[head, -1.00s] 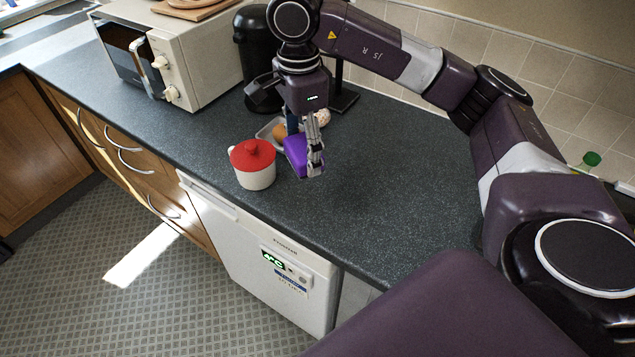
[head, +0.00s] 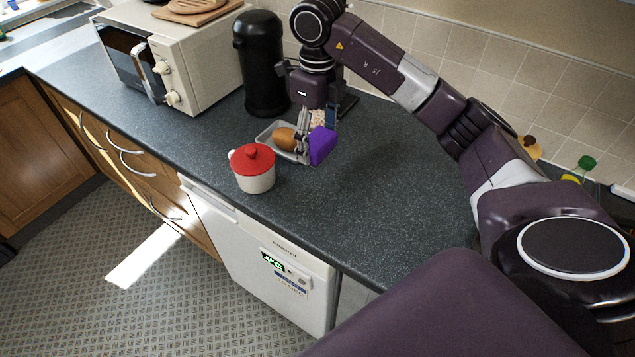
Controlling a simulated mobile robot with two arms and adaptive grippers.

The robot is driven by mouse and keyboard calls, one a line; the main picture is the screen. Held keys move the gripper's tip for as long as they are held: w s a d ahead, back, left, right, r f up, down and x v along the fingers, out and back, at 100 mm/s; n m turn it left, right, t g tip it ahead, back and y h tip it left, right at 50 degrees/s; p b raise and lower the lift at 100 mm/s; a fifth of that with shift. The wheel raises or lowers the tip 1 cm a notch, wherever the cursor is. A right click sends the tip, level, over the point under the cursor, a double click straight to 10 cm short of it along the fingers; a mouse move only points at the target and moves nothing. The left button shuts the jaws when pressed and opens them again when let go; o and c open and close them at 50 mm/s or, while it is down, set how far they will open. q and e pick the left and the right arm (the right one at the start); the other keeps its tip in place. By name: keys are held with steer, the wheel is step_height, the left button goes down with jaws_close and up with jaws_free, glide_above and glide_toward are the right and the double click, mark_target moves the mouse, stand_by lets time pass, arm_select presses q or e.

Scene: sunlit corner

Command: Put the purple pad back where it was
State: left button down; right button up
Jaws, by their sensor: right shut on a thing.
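The purple pad (head: 322,146) is held by my right gripper (head: 305,147) over the dark counter, to the right of the red-lidded pot. The gripper's fingers are shut on the pad's left side. I cannot tell whether the pad touches the counter. Just behind and left of the gripper is a small grey tray (head: 268,136) with a brown rounded thing (head: 285,138) in it. My left gripper does not show.
The white pot with a red lid (head: 253,168) stands near the counter's front edge. A black cylinder (head: 262,65) and a microwave (head: 180,55) stand behind. The counter (head: 400,190) is clear to the right.

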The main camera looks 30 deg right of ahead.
steer(key=p, duration=0.3)
glide_toward(318, 192)
step_height(318, 192, down, 6)
steer(key=shift+r, duration=0.25)
steer(key=shift+f, duration=0.2)
steer(key=shift+f, duration=0.25)
steer(key=o, duration=1.1)
steer(key=shift+r, duration=0.1)
steer(key=shift+r, duration=0.1)
